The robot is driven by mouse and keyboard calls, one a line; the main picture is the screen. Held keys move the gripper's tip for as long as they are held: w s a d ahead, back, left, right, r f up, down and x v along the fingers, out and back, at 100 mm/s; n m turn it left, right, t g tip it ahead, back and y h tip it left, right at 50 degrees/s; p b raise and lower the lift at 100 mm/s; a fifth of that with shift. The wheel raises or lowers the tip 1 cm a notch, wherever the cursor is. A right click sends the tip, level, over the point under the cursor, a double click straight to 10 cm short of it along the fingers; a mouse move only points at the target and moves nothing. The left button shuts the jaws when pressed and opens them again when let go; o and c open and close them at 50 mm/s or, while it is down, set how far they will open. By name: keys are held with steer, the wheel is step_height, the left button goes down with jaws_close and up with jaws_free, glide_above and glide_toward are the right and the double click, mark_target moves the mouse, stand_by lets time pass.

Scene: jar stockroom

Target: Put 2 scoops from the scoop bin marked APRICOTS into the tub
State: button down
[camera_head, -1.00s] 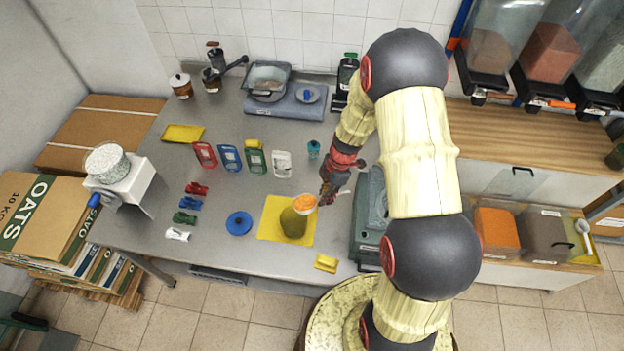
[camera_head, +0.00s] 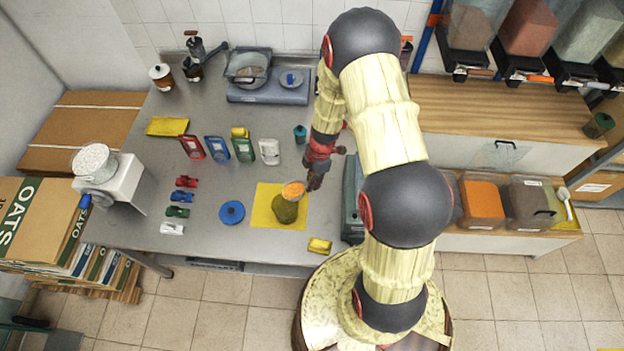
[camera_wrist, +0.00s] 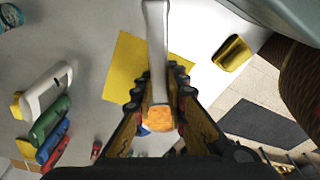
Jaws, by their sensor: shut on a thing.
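The olive-green tub (camera_head: 283,211) stands upright on a yellow mat (camera_head: 262,213) on the steel table. My gripper (camera_head: 316,184) is just right of the tub's top, above the mat's right edge. In the wrist view, my gripper (camera_wrist: 159,100) is shut on the pale grey handle of a scoop (camera_wrist: 156,45). An orange mass (camera_wrist: 159,118) shows between the fingertips, and orange shows at the tub's top in the head view; I cannot tell how much is in the scoop or tub. A bin with orange contents (camera_head: 482,203) stands at the right; its label is unreadable.
Several coloured packets and clips stand farther left. A grey case (camera_head: 352,200) stands right of my gripper. A darker bin (camera_head: 529,204) is beside the orange one.

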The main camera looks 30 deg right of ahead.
steer(key=shift+a+r+h+p, duration=0.15)
steer(key=shift+h+p, duration=0.55)
steer(key=shift+p, duration=1.35)
steer(key=shift+a+f+b, duration=0.1)
steer(key=shift+f+b, duration=0.2)
steer(key=shift+b, duration=0.4)
steer(key=shift+a+h+b, duration=0.15)
steer(key=shift+h+b, duration=0.95)
steer(key=shift+b, duration=3.4)
steer(key=shift+w+a+r+g+h+b, duration=0.15)
steer(key=shift+a+h+b, duration=0.25)
steer(key=shift+b, duration=0.85)
steer(key=shift+s+a+r+g+h+b, duration=0.1)
steer(key=shift+a+r+g+h+b, duration=0.3)
steer(key=shift+b, duration=0.85)
steer(key=shift+w+a+h+b, duration=0.1)
steer(key=shift+h+b, duration=0.5)
steer(key=shift+b, duration=0.25)
